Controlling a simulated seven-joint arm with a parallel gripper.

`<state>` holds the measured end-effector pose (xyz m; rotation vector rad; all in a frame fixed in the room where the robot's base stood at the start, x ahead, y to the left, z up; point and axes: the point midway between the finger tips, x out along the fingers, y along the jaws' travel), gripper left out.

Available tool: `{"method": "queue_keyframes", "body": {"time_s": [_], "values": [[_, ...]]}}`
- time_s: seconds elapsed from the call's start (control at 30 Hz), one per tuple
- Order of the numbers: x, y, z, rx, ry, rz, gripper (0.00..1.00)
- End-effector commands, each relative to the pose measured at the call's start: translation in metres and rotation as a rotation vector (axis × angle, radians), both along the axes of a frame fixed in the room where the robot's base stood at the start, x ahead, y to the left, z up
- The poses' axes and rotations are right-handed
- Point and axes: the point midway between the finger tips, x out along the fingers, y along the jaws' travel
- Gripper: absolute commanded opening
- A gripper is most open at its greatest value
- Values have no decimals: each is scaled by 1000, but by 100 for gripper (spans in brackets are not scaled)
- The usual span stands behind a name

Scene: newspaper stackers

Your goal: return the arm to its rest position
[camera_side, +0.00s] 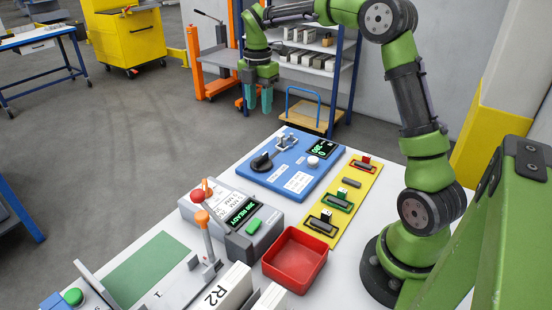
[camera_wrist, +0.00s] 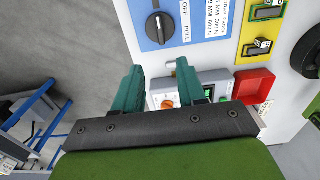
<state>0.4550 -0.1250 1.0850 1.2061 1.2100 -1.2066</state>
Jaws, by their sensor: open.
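My gripper (camera_side: 259,100) has two teal fingers and is open and empty. In the side view it hangs in the air, fingers down, above and beyond the far left edge of the white table (camera_side: 232,172). My green arm arches over from its base at the table's right side. In the wrist view the two teal fingertips (camera_wrist: 160,86) stand apart with nothing between them. Below them show the blue panel (camera_wrist: 172,15) with its black knob and part of the grey device.
On the table are the blue panel (camera_side: 291,170), a yellow strip (camera_side: 345,200) with several coloured slots, a grey device (camera_side: 235,213) with levers and a lit display, and a red tray (camera_side: 295,258). A shelf rack (camera_side: 306,55) stands behind my gripper. Open floor lies left.

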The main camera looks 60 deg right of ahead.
Motion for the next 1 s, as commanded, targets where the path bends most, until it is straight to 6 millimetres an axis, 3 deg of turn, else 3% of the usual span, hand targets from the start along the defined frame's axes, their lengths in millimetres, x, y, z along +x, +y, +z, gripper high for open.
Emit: {"method": "queue_keyframes", "body": {"time_s": [0.17, 0.23, 0.37, 0.57, 0.8, 1.0], "values": [[3, 2, -7, 5, -16, -203, 40], [-4, 5, -16, 15, -15, -362, 40], [-23, 25, -13, 30, -54, -689, 40], [-70, 66, 6, 109, -155, -1195, 40], [-144, 113, 23, 361, -241, -1732, 40], [-196, 140, 26, 596, -233, -1927, 40]]}}
